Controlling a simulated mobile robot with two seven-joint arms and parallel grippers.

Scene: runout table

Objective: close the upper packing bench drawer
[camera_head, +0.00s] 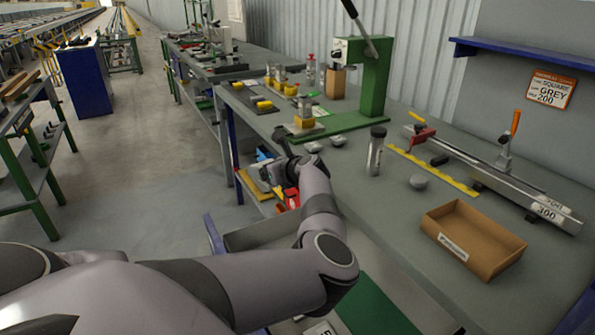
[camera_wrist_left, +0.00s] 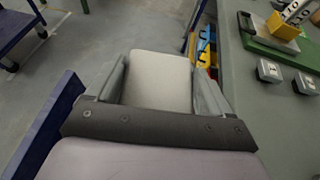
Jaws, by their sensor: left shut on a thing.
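The upper drawer (camera_head: 262,236) of the packing bench (camera_head: 385,222) stands pulled out, with its grey side wall showing. A blue panel (camera_head: 214,236), apparently its front, rises at the left, and a blue panel (camera_wrist_left: 48,130) also shows in the left wrist view. My arm hides much of the drawer. My left gripper (camera_head: 265,180) is beyond the drawer's far side, beside the bench edge. In the left wrist view its two fingers are shut on a pale, flat, rounded block (camera_wrist_left: 158,80). I cannot tell what the block is. My right gripper is not in view.
A green sheet (camera_head: 378,305) lies in the drawer. On the bench stand a cardboard tray (camera_head: 470,240), a green press (camera_head: 375,80), a dark-capped jar (camera_head: 376,152) and small grey weights. Red and yellow things (camera_head: 288,196) lie on a low shelf near my gripper.

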